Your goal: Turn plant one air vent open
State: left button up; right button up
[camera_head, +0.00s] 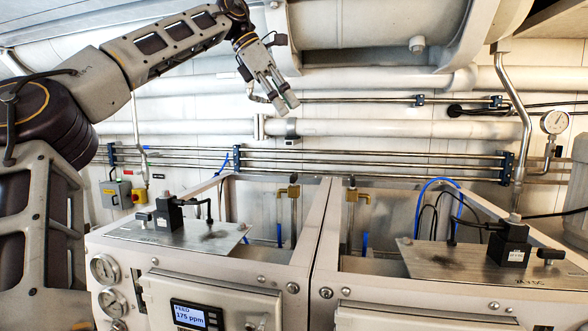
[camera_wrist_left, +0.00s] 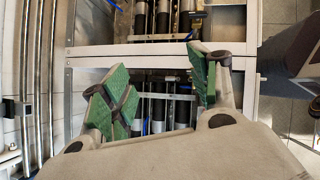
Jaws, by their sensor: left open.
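Two white-framed plants stand side by side. The left plant (camera_head: 214,281) has a display panel reading FEED 175 ppm. A brass fitting (camera_head: 288,191) on a thin upright pipe stands at its back right, with a blue tube below. A black block (camera_head: 168,214) with a small side handle sits on the left plant's metal plate. I cannot tell which fitting is the air vent. My left gripper (camera_head: 288,108) is open and empty, high above the back of the left plant and apart from everything. Its green-padded fingers are spread in the left wrist view (camera_wrist_left: 158,90). My right gripper is not in view.
The right plant has a similar brass fitting (camera_head: 352,194) and black block (camera_head: 508,245). Horizontal pipes (camera_head: 370,158) run along the back wall, with a gauge (camera_head: 555,122) at right. A grey switch box (camera_head: 116,194) is at left. The air above the plants is mostly clear.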

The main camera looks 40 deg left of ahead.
pick_arm(q)
jog(key=s+m+g, duration=0.1)
jog(key=s+f+m+g, duration=0.1)
jog(key=s, duration=0.1)
jog(key=s+f+m+g, duration=0.1)
jog(key=s, duration=0.1)
jog(key=shift+s+a+y, duration=0.2)
jog(key=shift+a+y, duration=0.05)
jog(key=shift+y, duration=0.05)
jog(key=shift+d+f, duration=0.1)
jog(key=shift+f, duration=0.1)
send_near(292, 174)
jog(key=shift+x, duration=4.1)
jog(key=shift+w+f, duration=0.15)
